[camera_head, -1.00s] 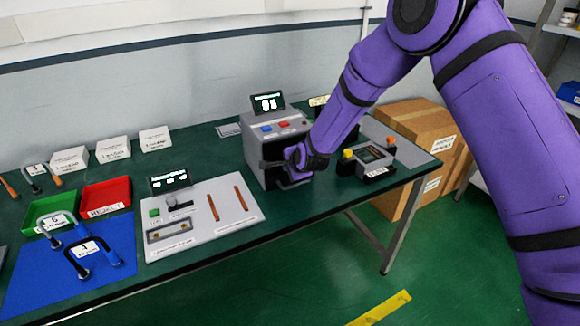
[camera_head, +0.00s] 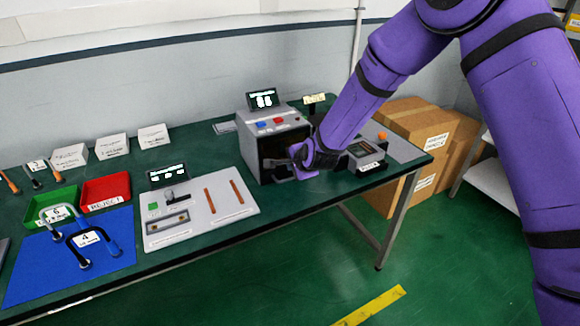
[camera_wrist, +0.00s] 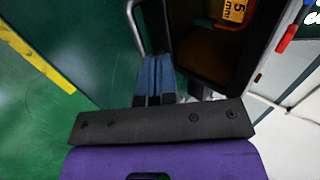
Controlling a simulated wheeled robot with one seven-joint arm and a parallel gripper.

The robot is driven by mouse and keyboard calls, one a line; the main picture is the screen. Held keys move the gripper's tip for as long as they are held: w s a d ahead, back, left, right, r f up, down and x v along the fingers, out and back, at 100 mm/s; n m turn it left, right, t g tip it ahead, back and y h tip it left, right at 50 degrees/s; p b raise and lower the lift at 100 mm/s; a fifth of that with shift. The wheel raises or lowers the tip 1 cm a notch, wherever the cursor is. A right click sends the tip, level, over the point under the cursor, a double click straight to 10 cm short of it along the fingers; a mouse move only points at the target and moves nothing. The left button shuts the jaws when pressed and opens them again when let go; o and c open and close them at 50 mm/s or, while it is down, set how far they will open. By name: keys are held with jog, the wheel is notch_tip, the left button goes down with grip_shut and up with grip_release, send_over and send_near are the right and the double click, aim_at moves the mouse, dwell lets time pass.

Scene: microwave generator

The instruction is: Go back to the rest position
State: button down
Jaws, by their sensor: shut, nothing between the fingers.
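My gripper (camera_head: 282,163) is at the front of the grey generator box (camera_head: 254,132), near its dark opening. In the wrist view, the blue fingers (camera_wrist: 155,66) lie side by side, shut, with nothing between them. They are beside the dark opening (camera_wrist: 205,45), where a yellow "5 mm" label (camera_wrist: 234,10) shows on an orange-brown thing inside. A bent metal bar (camera_wrist: 136,28) shows just beyond the fingertips; I cannot tell whether they touch it. My wrist hides part of the box front in the head view.
A control unit with an orange button (camera_head: 382,136) stands right of my wrist. A light board (camera_head: 205,225) with two brown rods lies left of the box. Cartons (camera_head: 425,125) stand beyond the table's right end.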

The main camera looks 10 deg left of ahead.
jog(key=s+d+r+n+h, duration=0.1)
jog(key=s+d+r+n, duration=0.1)
jog(key=s+d+r, duration=0.5)
jog(key=s+d+r+n+h, duration=0.1)
jog(key=s+d+r+n, duration=0.1)
jog(key=d+r, duration=0.75)
jog(key=s+d+r+n+h, duration=0.1)
jog(key=s+d+r+n, duration=0.2)
jog(key=s+d+r, duration=0.5)
jog(key=s+d+r+n+g+h, duration=0.1)
jog(key=s+d+r, duration=0.3)
jog(key=s, duration=0.6)
jog(key=s+d+r+n+g+h, duration=0.1)
jog(key=s+d+r+n, duration=0.2)
jog(key=s+d, duration=0.6)
jog(key=shift+s+d+r+g, duration=0.3)
jog(key=shift+s+r, duration=0.5)
jog(key=shift+s, duration=0.2)
